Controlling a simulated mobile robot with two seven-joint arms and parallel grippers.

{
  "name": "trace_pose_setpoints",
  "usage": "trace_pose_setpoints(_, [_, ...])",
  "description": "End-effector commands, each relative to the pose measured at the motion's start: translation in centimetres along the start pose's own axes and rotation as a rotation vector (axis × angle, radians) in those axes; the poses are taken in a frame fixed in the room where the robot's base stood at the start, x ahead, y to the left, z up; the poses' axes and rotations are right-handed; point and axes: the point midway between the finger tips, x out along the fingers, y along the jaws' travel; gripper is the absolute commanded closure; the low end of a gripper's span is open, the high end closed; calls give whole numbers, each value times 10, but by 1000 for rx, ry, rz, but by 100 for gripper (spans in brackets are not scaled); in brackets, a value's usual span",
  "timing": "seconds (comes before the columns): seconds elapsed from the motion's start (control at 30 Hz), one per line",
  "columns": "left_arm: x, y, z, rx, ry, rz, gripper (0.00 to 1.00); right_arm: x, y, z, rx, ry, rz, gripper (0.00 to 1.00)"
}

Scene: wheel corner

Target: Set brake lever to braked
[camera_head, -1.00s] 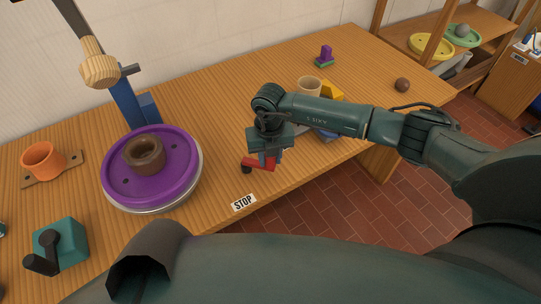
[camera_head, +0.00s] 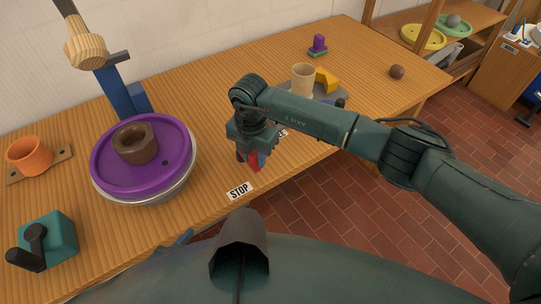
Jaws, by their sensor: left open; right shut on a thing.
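The red brake lever (camera_head: 254,162) is near the table's front edge, mostly hidden under my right gripper. A dark part shows at its left. My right gripper (camera_head: 250,155) comes down from above and is shut on the lever. A second label (camera_head: 283,133) is partly hidden behind the gripper, to the right. Only a small blue-grey tip of my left gripper (camera_head: 186,237) shows at the table's front edge, clear of the lever.
A purple wheel (camera_head: 172,180) with a brown nut (camera_head: 135,143) is left of the lever. A teal crank box (camera_head: 55,235) and an orange cup (camera_head: 29,156) stand further left. A beige cup (camera_head: 302,78) and yellow block (camera_head: 326,80) stand behind my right arm. The table between wheel and lever is clear.

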Motion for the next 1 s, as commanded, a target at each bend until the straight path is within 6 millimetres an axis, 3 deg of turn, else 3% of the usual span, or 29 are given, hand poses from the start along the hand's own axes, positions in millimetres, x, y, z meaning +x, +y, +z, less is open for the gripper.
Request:
trace_pose_setpoints(0.57, [1,0,0,-24,7,-7,51,-1,9,-6,21,-1,-1,100])
trace_pose_setpoints(0.6, [1,0,0,-24,7,-7,51,-1,9,-6,21,-1,-1,71])
trace_pose_setpoints(0.87, [1,0,0,-20,5,-4,51,0,9,-6,20,0,0,50])
trace_pose_setpoints(1.0, [1,1,0,-18,5,-2,51,0,8,-6,19,0,0,50])
